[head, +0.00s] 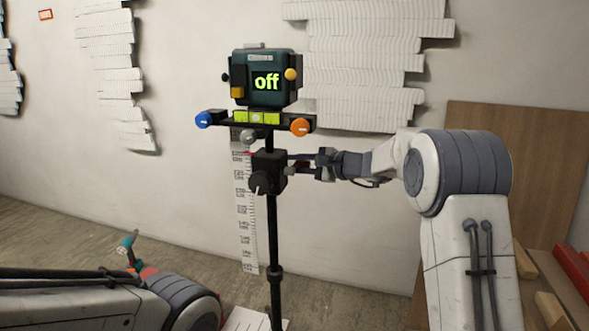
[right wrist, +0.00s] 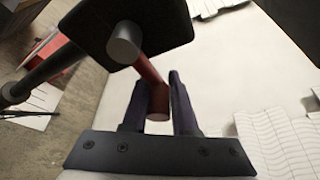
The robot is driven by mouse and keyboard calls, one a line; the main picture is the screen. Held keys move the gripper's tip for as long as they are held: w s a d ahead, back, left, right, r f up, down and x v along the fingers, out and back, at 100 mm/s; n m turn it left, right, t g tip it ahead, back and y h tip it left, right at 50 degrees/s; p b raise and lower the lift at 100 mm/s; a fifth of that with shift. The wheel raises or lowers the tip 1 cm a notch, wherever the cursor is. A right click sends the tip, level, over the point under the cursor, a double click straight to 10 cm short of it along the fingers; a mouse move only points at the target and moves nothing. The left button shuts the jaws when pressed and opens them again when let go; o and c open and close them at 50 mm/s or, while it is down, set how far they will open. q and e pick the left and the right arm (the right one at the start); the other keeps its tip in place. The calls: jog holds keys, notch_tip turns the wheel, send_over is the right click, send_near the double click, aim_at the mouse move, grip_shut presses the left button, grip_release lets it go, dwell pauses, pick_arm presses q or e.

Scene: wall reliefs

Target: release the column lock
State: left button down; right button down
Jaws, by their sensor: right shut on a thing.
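The black column (head: 272,235) stands upright and carries a black clamp block (head: 266,160) with a dark knob (head: 259,183) on its front. In the right wrist view, a red lever (right wrist: 151,72) runs from a grey hub (right wrist: 123,43) on the black block, and its end lies between my fingers. My right gripper (head: 297,164), also seen in the right wrist view (right wrist: 158,92), is shut on the red lever, just right of the block. My left arm shows at the lower left of the head view, but its gripper is out of view.
On top of the column sits a dark green device (head: 262,90) whose display reads "off". Below it is a black bar (head: 222,122) with a blue knob (head: 203,120) and an orange knob (head: 300,127). A white scale (head: 247,215) hangs behind. Boards (head: 525,160) lean at the right.

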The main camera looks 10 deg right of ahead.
aim_at(310, 165)
jog(key=c, duration=1)
grip_release()
jog(key=v, duration=1)
jog(key=shift+s+d, duration=0.2)
